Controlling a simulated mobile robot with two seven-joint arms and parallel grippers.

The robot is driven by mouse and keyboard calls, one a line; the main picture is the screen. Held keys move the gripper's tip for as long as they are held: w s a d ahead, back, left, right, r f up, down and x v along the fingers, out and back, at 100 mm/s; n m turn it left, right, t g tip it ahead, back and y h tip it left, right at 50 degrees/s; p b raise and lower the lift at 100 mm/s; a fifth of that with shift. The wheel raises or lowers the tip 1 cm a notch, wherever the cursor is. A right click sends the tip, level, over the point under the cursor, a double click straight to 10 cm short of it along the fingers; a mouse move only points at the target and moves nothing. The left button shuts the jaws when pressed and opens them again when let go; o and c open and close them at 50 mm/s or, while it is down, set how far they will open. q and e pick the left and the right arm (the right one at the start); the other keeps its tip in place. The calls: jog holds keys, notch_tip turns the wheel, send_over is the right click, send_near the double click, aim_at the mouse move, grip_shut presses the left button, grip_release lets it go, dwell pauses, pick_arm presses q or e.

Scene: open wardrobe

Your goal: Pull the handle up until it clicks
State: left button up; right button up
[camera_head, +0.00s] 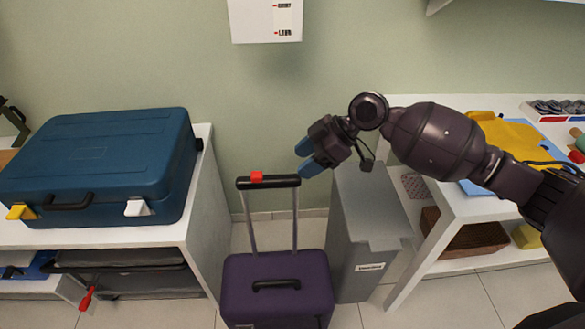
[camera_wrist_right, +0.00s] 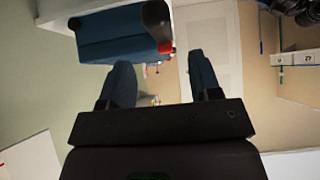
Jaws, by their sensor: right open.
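A purple suitcase (camera_head: 277,285) stands upright on the floor between two white tables. Its pull handle (camera_head: 284,182) is a black crossbar with a red button, raised on two grey rods above the suitcase top. My right gripper (camera_head: 306,158) is open and empty, with its blue fingers just right of and slightly above the crossbar's right end, apparently apart from it. In the right wrist view the gripper (camera_wrist_right: 160,60) has nothing clearly between its fingers. A black part with red shows just beyond its fingertips; I cannot tell if it is the crossbar. My left gripper is out of view.
A blue case (camera_head: 100,160) lies on the left white table. A grey bin (camera_head: 365,240) stands close right of the suitcase, under my right arm. The right table (camera_head: 465,213) holds yellow cloth and small items.

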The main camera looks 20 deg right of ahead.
jog(key=v, duration=0.4)
jog(key=shift+d+r, duration=0.2)
jog(key=shift+r, duration=0.05)
jog(key=w+r+m+t, duration=0.2)
jog(key=w+m+t, duration=0.1)
jog(key=w+t, duration=0.3)
jog(key=s+d+f+m+t+h, duration=0.1)
jog(key=s+d+f+m+h, duration=0.1)
jog(key=s+f, duration=0.7)
jog(key=s+d+f+m+t+h, duration=0.1)
jog(key=s+f+m+h, duration=0.3)
jog(key=s+f, duration=0.5)
jog(key=s+d+f+m+t+h, duration=0.1)
jog(key=s+d+f+m, duration=0.3)
jog(key=s+f, duration=0.6)
jog(key=s+m+h, duration=0.1)
jog(key=s, duration=0.3)
jog(key=shift+m+h, duration=0.3)
jog(key=shift+h, duration=0.1)
jog(key=shift+s+f, duration=0.1)
